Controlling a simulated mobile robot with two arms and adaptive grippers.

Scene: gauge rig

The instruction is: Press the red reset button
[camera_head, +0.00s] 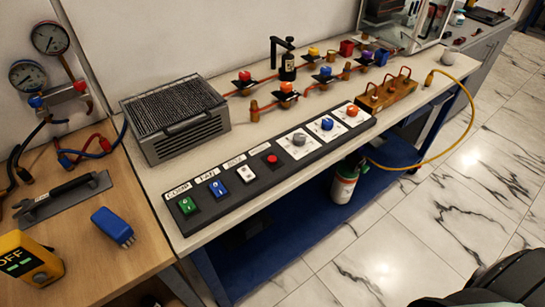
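The red reset button (272,159) is a small round red button on a black control panel (232,205) along the front edge of the white-topped bench. It sits at the end of a row of switches, right of a white switch (246,174), a blue switch (218,188) and a green switch (187,206). Nothing covers the button and nothing touches it. Neither of my grippers can be made out; only dark rounded parts show at the lower right edge and bottom edge.
Right of the button are grey, blue and orange knobs (327,124) on white plates. Behind the panel stand a grey vented box (175,118) and copper pipes with coloured valves (287,88). A yellow hose (470,98) loops off the bench. A blue plug (112,226) lies on the wooden table.

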